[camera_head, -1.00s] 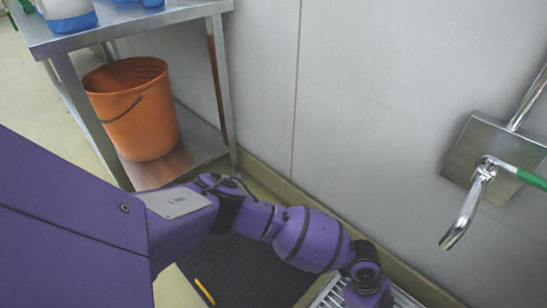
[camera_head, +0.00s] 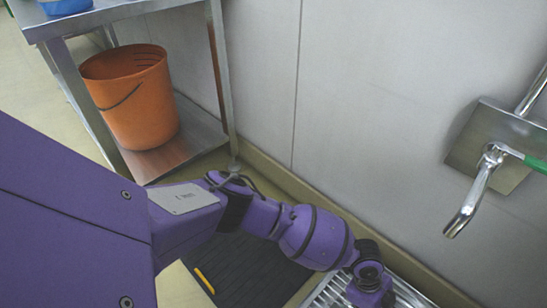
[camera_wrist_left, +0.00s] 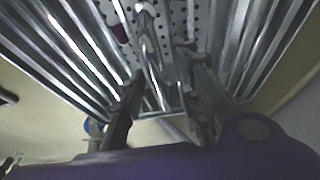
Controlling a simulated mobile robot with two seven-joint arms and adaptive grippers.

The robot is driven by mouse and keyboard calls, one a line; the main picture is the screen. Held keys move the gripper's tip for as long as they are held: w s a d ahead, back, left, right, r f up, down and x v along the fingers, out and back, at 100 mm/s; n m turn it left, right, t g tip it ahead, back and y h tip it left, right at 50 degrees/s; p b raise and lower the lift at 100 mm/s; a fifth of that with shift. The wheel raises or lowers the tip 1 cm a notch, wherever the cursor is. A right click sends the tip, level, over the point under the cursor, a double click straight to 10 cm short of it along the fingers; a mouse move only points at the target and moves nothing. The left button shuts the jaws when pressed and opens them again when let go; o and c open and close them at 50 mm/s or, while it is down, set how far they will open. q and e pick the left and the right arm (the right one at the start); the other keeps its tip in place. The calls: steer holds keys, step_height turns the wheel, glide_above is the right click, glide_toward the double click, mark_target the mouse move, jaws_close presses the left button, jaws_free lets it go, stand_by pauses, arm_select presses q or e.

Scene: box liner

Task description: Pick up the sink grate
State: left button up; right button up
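The sink grate (camera_head: 325,292) is a silver slatted metal grid at the bottom of the head view, low by the wall. Its bars (camera_wrist_left: 75,45) fill both sides of the left wrist view, with a perforated metal surface between them. My left arm reaches down over the grate, and its fingers are hidden in the head view. In the left wrist view my left gripper (camera_wrist_left: 160,75) has its two dark fingers apart, close to the grate. A shiny metal bar (camera_wrist_left: 151,60) shows between them; I cannot tell whether they touch it. My right gripper is not in view.
A wall faucet (camera_head: 470,205) with a green handle projects to the right of the arm. A metal table (camera_head: 55,35) with an orange bucket (camera_head: 135,100) on its lower shelf stands at left. A dark ribbed mat (camera_head: 240,270) lies beside the grate.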

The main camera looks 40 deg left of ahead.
arm_select(q)
jaws_close()
steer(key=shift+w+r, duration=0.15)
steer(key=shift+r, duration=0.05)
stand_by(0.6)
